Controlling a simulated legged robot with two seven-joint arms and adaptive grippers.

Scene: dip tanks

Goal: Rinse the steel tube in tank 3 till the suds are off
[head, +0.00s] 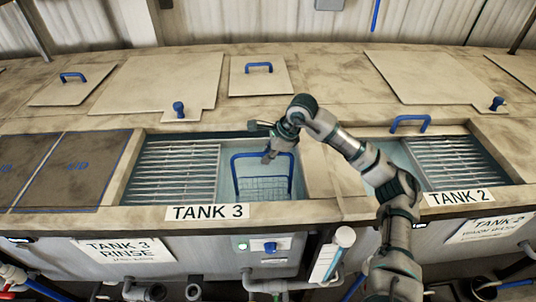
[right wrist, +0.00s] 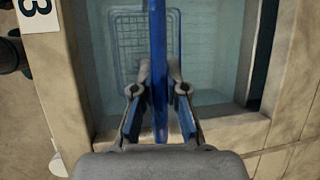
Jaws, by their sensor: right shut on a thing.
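Tank 3 (head: 225,212) is an open basin with clear bluish water. A wire basket (head: 262,190) with a tall blue handle (head: 235,176) is in the right part of its opening. My right gripper (head: 268,155) is at the top of that handle. In the right wrist view the gripper (right wrist: 160,88) is shut on the blue handle (right wrist: 158,40), with the basket's wire mesh (right wrist: 128,45) below it, seemingly in the water. I cannot make out the steel tube or any suds in either view. My left gripper is not in view.
A slatted rack (head: 175,170) covers the left of tank 3. Tank 2 (head: 458,198) on the right has its own rack (head: 465,177) and a blue handle (head: 410,122). Flat lids (head: 165,82) lie on the deck behind. A control box (head: 268,247) is on the front.

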